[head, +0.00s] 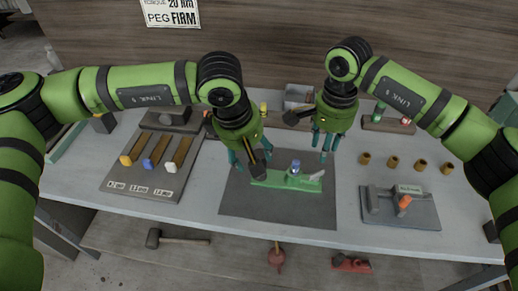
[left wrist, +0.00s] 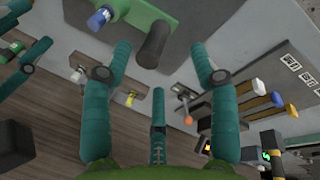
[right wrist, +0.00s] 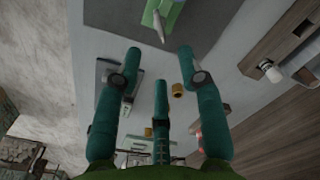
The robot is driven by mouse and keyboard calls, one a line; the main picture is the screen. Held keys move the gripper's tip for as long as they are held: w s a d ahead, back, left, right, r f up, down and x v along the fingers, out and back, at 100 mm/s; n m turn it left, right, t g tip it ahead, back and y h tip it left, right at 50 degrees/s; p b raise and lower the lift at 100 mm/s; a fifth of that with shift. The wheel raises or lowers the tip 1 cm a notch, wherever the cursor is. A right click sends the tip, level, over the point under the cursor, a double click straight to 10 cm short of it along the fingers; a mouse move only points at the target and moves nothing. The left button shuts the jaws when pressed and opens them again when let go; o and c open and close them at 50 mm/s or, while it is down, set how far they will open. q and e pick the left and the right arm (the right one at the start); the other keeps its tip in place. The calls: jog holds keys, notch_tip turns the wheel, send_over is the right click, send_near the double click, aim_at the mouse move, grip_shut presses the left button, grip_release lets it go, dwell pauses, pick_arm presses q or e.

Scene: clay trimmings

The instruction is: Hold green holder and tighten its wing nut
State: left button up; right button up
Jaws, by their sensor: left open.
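The green holder (head: 272,182) lies on the dark mat (head: 240,204) in the middle of the table. A blue part (head: 295,166) stands on it, a pale tapered piece (head: 316,176) sticks out at its right end, and a dark handle (left wrist: 154,45) is at its left end. I cannot tell which part is the wing nut. My left gripper (head: 247,162) is open and empty, above the holder's left end. My right gripper (head: 325,147) is open and empty, above and behind its right end; the holder's tip (right wrist: 172,12) shows beyond its fingers.
A board with yellow, blue and white-ended tools (head: 120,186) lies left. A grey tray (head: 420,218) with an orange-topped piece is right, with several brass cylinders (head: 392,162) behind it. A grey box (head: 298,95) stands at the back. A hammer (head: 180,239) lies on the lower shelf.

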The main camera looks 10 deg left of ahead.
aim_at(259, 153)
pick_arm(q)
jog(key=w+f+n, duration=0.1)
jog(key=w+n, duration=0.1)
jog(key=w+f+n+g+y, duration=0.1)
jog(key=f+n, duration=0.1)
jog(key=w+d+f+n+g, duration=0.1)
jog(key=w+f, duration=0.1)
jog(key=shift+w+f+n+y, duration=0.15)
jog(key=shift+w+n+y, duration=0.15)
jog(key=shift+w+n, duration=0.1)
jog(key=shift+w+f+n, duration=0.15)
jog(key=shift+f+n, duration=0.25)
jog(key=shift+f, duration=3.65)
grip_shut()
jog(key=shift+a, duration=0.1)
